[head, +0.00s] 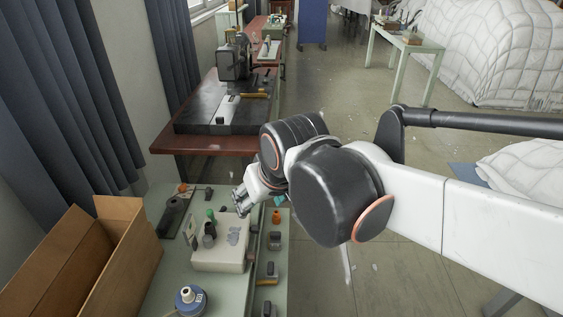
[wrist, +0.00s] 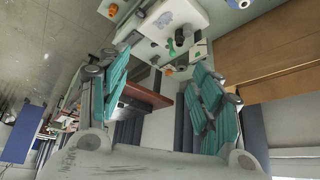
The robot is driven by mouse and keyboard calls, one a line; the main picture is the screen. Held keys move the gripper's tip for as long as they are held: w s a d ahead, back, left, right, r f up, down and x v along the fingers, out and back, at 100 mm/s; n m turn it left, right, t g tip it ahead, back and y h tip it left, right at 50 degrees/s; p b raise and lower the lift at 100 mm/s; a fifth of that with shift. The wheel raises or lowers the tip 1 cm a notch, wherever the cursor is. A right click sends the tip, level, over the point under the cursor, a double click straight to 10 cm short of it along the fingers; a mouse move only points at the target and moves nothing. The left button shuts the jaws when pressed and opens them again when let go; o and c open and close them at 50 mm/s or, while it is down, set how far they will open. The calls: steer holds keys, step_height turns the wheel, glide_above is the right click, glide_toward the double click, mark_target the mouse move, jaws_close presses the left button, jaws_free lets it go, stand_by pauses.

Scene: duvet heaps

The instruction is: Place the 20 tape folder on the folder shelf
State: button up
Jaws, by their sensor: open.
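My gripper (head: 240,199) is open above the near green bench, close over the cream machine block (head: 218,257). In the wrist view my gripper (wrist: 165,58) shows two spread teal-padded fingers with nothing held between them. The block also shows past the fingers in the wrist view (wrist: 185,14), with small dark and green parts on it. A narrow strip (head: 284,287) along the bench's right side carries several small orange and dark pieces. No readable label shows, so I cannot tell which piece is the 20 tape folder or whether this strip is the folder shelf.
An open cardboard box (head: 85,265) stands at the bench's left. A white and blue spool-like item (head: 191,300) is at the front. A red-brown table (head: 200,140) with a dark sewing machine (head: 236,62) stands behind. Open floor (head: 400,275) lies right, with white duvet heaps (head: 510,55) beyond.

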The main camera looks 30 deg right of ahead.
steer(key=shift+n+t, duration=0.4)
steer(key=shift+t, duration=0.1)
steer(key=s, duration=0.1)
steer(key=s+a, duration=0.1)
steer(key=s, duration=0.3)
steer(key=shift+a+f, duration=0.25)
steer(key=shift+f, duration=0.15)
stand_by(0.8)
